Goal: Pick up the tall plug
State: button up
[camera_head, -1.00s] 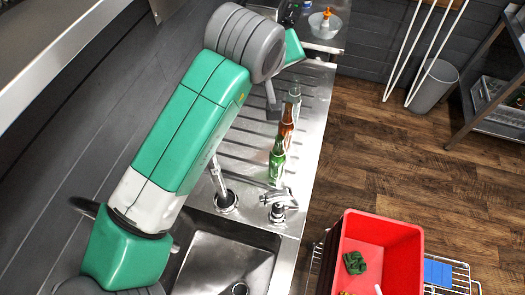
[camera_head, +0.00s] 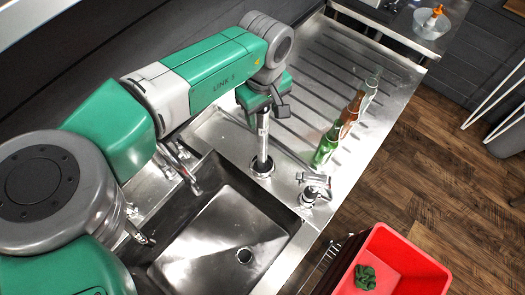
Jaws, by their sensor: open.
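The tall plug (camera_head: 262,146) is a slim grey metal upright standing in a dark round opening at the corner of the steel sink, where the drainboard begins. My gripper (camera_head: 264,108) points down over its upper end. The gripper is open. Its fingers overlap the top of the plug in the picture, and I cannot tell whether they touch it or are on both sides of it. The top of the plug is hidden by the gripper.
A metal tap-like fitting (camera_head: 313,188) stands right of the plug. Green (camera_head: 327,146), brown (camera_head: 352,112) and clear (camera_head: 370,92) bottles line the ribbed drainboard (camera_head: 325,62). The sink basin (camera_head: 225,235) is empty. A red crate (camera_head: 405,255) holds a green cloth-like item (camera_head: 365,277).

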notch_tip(320, 180, down, 4)
jog(key=shift+a+r, duration=0.1)
grip_shut()
jog(key=shift+r, duration=0.1)
notch_tip(320, 180, up, 10)
jog(key=shift+f+b, duration=0.1)
jog(key=shift+b, duration=0.2)
notch_tip(320, 180, up, 5)
jog(key=p, duration=0.5)
dwell(0.4)
